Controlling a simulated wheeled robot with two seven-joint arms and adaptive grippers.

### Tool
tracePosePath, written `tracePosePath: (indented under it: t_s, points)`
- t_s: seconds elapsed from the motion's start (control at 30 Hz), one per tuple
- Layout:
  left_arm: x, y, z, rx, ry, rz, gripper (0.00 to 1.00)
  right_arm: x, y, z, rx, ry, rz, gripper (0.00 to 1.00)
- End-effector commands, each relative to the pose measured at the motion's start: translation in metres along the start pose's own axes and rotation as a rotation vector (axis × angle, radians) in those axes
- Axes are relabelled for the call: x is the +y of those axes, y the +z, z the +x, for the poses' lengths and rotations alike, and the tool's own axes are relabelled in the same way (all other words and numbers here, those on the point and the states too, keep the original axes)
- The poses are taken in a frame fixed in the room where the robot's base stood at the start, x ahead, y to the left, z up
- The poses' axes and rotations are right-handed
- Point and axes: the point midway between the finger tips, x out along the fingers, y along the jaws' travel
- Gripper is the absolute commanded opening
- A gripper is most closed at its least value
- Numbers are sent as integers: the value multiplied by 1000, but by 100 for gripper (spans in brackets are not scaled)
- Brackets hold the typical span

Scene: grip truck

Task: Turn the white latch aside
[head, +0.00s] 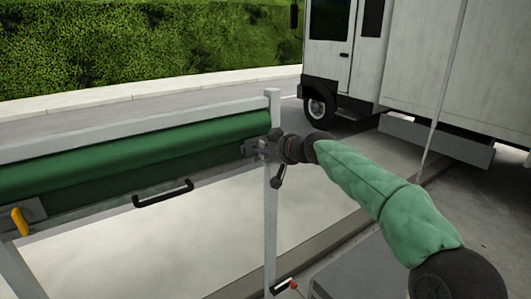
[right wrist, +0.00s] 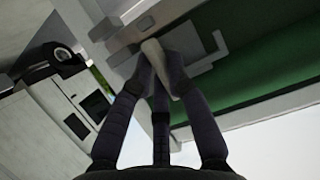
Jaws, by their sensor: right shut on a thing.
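The white latch (right wrist: 152,48) shows in the right wrist view at the end of a pale frame beside the green panel. My right gripper (right wrist: 163,72) is shut on it, with the dark fingers on either side of it. In the head view my right gripper (head: 255,149) is at the right end of the green rolled panel (head: 130,148), close to the grey post, and it hides the latch there. My left gripper is in neither view.
A grey post (head: 271,215) stands just below my right gripper. A black handle (head: 163,195) hangs under the panel, and a yellow piece (head: 20,221) is at far left. A white truck (head: 420,60) stands at the back right, a hedge (head: 140,45) at the back left.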

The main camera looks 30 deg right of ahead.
Motion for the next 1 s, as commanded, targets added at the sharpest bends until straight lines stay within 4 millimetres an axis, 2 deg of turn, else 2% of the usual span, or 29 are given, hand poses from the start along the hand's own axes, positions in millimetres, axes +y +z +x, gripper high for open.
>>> tracePosePath:
  t_s: [0.27, 0.3, 0.37, 0.77, 0.87, 1.0]
  points:
    - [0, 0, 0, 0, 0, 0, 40, -1, 2, 1, -5, -3, 3, 0]
    - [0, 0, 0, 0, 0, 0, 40, -1, 2, 1, -5, -3, 3, 26]
    - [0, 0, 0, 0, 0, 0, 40, -1, 2, 1, -4, -2, 3, 41]
    - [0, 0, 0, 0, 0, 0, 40, 0, 0, -3, 0, 0, 1, 41]
    - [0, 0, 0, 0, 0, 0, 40, 0, 0, -13, 1, 1, 1, 41]
    - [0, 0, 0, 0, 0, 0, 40, 0, 0, -38, 1, 1, 1, 41]
